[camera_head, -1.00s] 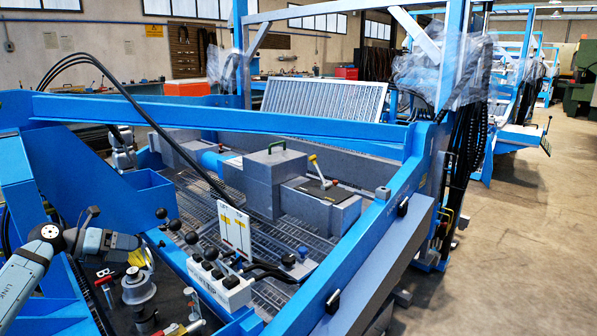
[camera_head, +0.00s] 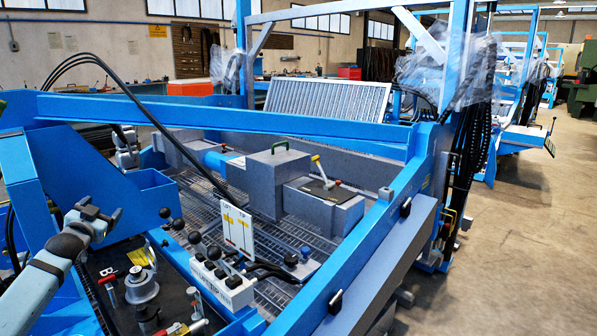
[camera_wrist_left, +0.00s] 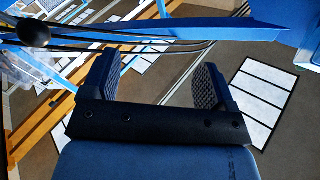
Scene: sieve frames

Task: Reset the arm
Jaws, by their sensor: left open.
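My left arm comes in from the left in the head view. My right gripper is not seen.
A lever control box (camera_head: 222,283) and a white label plate (camera_head: 236,229) stand right of the tray. A grey block with a green handle (camera_head: 278,168) sits on the grating. Black hoses arch over the frame. Open floor (camera_head: 520,240) lies at right.

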